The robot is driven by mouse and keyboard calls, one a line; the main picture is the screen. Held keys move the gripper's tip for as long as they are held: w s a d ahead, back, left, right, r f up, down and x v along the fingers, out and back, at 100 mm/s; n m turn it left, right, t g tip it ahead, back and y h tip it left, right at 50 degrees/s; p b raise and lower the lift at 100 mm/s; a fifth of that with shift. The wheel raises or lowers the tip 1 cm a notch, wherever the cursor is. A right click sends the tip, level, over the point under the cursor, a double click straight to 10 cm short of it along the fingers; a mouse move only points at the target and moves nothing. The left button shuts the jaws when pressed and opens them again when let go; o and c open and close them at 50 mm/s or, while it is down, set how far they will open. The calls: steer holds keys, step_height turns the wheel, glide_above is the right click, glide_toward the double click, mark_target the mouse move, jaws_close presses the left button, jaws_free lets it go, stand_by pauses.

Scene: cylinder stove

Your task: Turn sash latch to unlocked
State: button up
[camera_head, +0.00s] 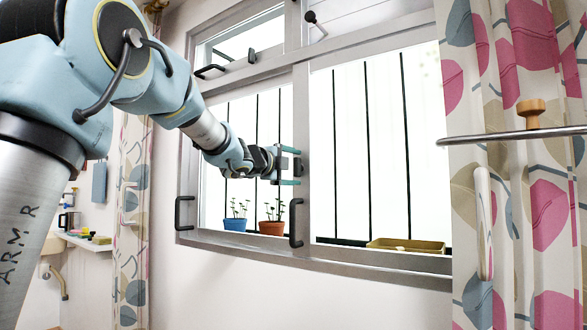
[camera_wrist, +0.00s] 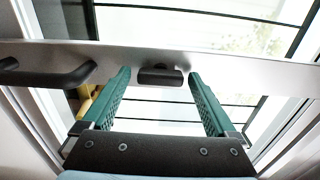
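The sash latch (camera_wrist: 160,76) is a small dark block on the grey window frame, in the middle of the wrist view. It lies crosswise between the tips of my gripper's two teal fingers, with a gap on each side. My gripper (camera_head: 291,167) is open and empty, reaching to the middle upright of the window in the head view. It also shows in the wrist view (camera_wrist: 158,76). In the head view the latch is small and mostly hidden by the gripper, so its turn is hard to read there.
A black handle (camera_head: 297,222) is on the upright below my gripper, and another (camera_head: 185,212) is at the left. A blue pot (camera_head: 235,224), an orange pot (camera_head: 272,228) and a yellow tray (camera_head: 405,245) stand behind the window. Patterned curtains (camera_head: 545,220) hang at the right.

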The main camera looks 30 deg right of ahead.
steer(key=shift+o, duration=0.3)
steer(key=shift+s+a, duration=0.2)
steer(key=shift+a, duration=0.25)
steer(key=b+v, duration=0.1)
steer(key=v, duration=0.8)
steer(key=shift+s+a, duration=0.2)
steer(key=shift+a, duration=0.15)
